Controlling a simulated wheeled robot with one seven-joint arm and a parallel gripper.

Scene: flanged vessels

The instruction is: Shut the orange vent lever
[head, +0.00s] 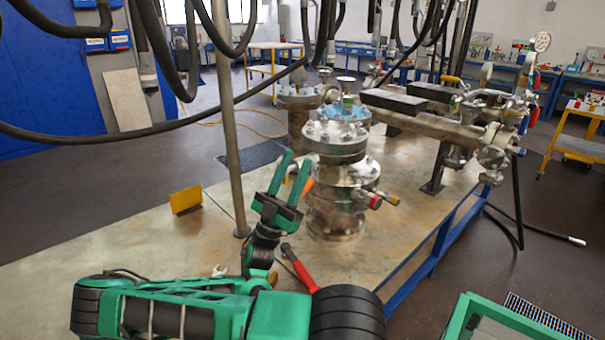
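My gripper (296,160) is green, points up, and its two fingers stand apart with a gap between them. It is at the left side of the flanged metal vessel (335,172). A small orange piece (308,187), likely the orange vent lever, shows just right of the right finger, against the vessel. The finger hides part of it, and I cannot tell whether they touch. A red-ended handle (376,202) and a yellow-ended one (393,199) stick out at the vessel's right side.
The vessel stands on a metal-topped table (130,245). A thin upright pole (232,150) rises left of my gripper. A red-handled tool (297,266) lies in front of the vessel. A yellow plate (186,200) stands at left. Black hoses hang above. A second vessel (297,112) stands behind.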

